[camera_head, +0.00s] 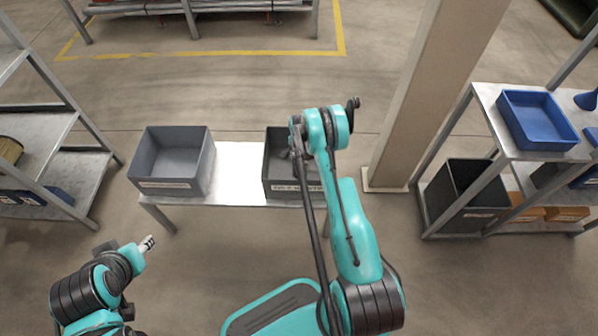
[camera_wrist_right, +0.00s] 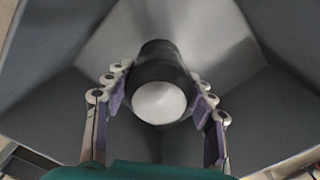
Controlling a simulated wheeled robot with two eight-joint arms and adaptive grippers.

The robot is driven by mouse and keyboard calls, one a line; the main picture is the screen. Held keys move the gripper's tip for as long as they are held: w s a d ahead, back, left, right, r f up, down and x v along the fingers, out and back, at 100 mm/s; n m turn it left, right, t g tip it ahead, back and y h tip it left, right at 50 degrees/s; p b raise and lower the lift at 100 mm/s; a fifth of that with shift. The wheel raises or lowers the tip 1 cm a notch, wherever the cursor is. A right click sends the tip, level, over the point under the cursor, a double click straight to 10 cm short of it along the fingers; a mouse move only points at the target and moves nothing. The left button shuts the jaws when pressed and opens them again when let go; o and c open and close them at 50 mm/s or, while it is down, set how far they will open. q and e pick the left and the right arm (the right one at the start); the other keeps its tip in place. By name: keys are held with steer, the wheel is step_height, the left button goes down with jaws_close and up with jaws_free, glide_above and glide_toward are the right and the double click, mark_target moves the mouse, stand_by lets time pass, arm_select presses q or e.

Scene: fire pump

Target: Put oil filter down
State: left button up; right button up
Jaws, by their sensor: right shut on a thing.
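The oil filter is a dark cylinder (camera_wrist_right: 160,64) with a pale round end, seen in the right wrist view. My right gripper (camera_wrist_right: 161,98) is shut on it, with purple pads on both sides. The filter is inside or just above a grey bin (camera_wrist_right: 272,103), whose walls surround it. I cannot tell whether it touches the bin floor. In the head view my right arm reaches over the right dark bin (camera_head: 279,188) on the table, and the gripper and filter are mostly hidden. My left gripper (camera_head: 148,243) is at the lower left, away from the table; its jaws are unclear.
A grey bin (camera_head: 175,188) stands at the left of the metal table (camera_head: 238,170), with bare table between the bins. A beige pillar (camera_head: 425,95) rises right of the table. Shelves with a blue bin (camera_head: 538,122) and a black bin (camera_head: 460,205) stand at the right.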

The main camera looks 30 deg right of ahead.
step_height(320, 180, down, 4)
steer(key=shift+f+b, duration=0.1)
steer(key=shift+b, duration=0.7)
steer(key=o, duration=1.6)
